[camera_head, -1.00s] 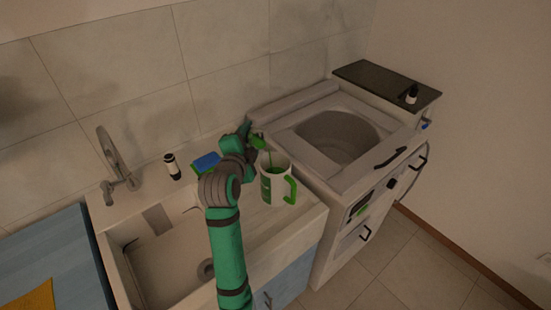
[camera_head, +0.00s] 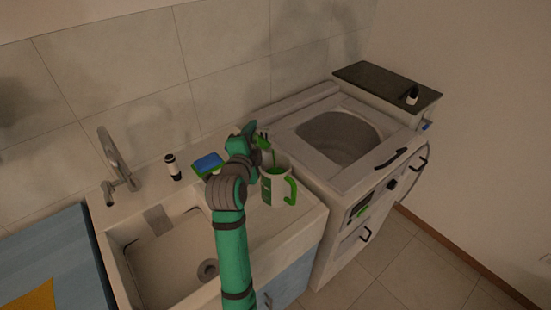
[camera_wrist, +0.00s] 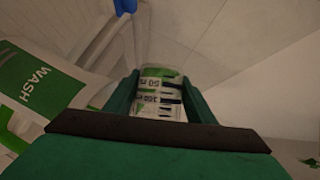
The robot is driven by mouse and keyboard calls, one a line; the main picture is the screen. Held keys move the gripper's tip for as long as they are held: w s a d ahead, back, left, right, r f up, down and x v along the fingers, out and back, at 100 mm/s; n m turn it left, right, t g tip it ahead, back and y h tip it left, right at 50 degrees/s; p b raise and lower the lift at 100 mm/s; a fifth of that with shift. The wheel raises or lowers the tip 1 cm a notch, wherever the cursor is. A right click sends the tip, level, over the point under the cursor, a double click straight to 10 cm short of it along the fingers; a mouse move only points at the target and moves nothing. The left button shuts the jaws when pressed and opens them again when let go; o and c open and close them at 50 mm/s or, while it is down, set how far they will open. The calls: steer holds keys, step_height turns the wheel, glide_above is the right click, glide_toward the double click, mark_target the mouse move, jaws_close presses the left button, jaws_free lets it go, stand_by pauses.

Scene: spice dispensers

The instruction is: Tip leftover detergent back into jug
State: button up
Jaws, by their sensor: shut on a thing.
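A white jug (camera_head: 275,190) with a green handle stands open on the sink's right-hand counter. Its green WASH label (camera_wrist: 38,85) shows at the left of the wrist view. My gripper (camera_head: 262,140) is just above and behind the jug's mouth. In the wrist view its two green fingers are shut on a clear measuring cup (camera_wrist: 160,92) with printed ml marks and green inside. The cup is mostly hidden by my gripper in the head view. A thin green streak (camera_head: 273,158) runs down into the jug's mouth; it looks like poured detergent.
A sink (camera_head: 165,270) with a tap (camera_head: 115,160) lies left of the jug. A blue and green sponge (camera_head: 207,164) and a small dark-and-white bottle (camera_head: 172,167) stand behind the basin. An open top-loading washer (camera_head: 345,165) stands close on the right.

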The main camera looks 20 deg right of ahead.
steer(key=shift+w, duration=0.1)
steer(key=shift+s+d+r, duration=0.1)
steer(key=shift+s+d, duration=0.25)
steer(key=shift+w+a+r+t, duration=0.1)
steer(key=shift+a+t, duration=0.2)
steer(key=shift+a, duration=0.15)
steer(key=shift+s+d+m, duration=0.1)
steer(key=shift+s+m, duration=0.1)
steer(key=shift+m, duration=0.1)
steer(key=shift+s+d+r+b, duration=0.1)
steer(key=shift+d+b, duration=0.3)
steer(key=shift+s+r+m+t, duration=0.1)
steer(key=shift+r+m+t, duration=0.05)
steer(key=shift+m+t, duration=0.2)
